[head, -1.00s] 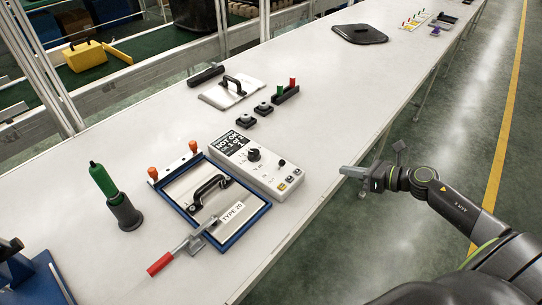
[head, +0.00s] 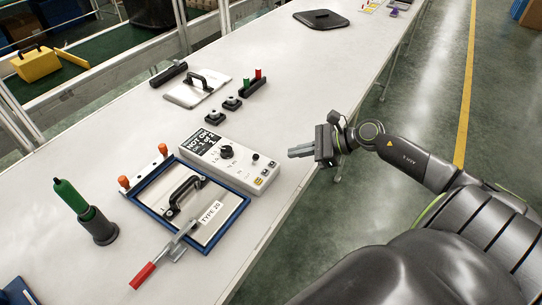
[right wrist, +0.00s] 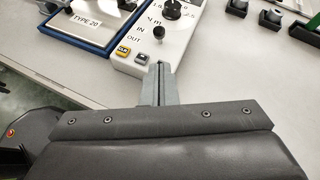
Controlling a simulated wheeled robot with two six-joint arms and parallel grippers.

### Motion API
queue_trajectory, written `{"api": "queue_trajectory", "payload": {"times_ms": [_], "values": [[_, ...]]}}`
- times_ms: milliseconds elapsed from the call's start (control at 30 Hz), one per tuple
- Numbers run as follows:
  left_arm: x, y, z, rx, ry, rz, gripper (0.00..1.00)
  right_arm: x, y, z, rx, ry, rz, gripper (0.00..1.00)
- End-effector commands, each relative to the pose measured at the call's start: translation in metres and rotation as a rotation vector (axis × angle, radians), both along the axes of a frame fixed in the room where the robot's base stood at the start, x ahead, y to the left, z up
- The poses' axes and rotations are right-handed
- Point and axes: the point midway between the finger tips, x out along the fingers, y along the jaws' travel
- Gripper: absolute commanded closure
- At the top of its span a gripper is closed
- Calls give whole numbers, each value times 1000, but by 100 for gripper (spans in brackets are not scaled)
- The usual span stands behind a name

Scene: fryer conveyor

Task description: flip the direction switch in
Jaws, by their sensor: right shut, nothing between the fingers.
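The white control box (head: 232,163) lies on the table, with a dark display (head: 208,143), a large black knob (head: 227,151) and a small black switch (head: 256,157). The right wrist view shows this small switch (right wrist: 158,33) beside the words IN and OUT; which way it is set I cannot tell. My right gripper (head: 296,152) is shut and empty, just right of the box near the table edge. In the right wrist view its fingertips (right wrist: 160,68) point at the box's near end, below the switch, apart from it. My left gripper is not in view.
A blue-framed fixture (head: 218,236) with a plate marked TYPE 20 and a red-handled clamp (head: 143,275) adjoins the box. A green-handled tool (head: 82,212) stands left. Black blocks (head: 224,108) lie behind. The table right of the box is clear.

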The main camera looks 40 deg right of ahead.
Motion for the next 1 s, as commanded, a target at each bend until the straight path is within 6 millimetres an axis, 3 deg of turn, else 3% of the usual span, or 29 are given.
{"api": "queue_trajectory", "payload": {"times_ms": [500,1000], "values": [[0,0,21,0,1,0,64,43,41,-28,6,0,-3,100],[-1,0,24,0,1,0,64,53,51,-38,1,1,0,100]]}}
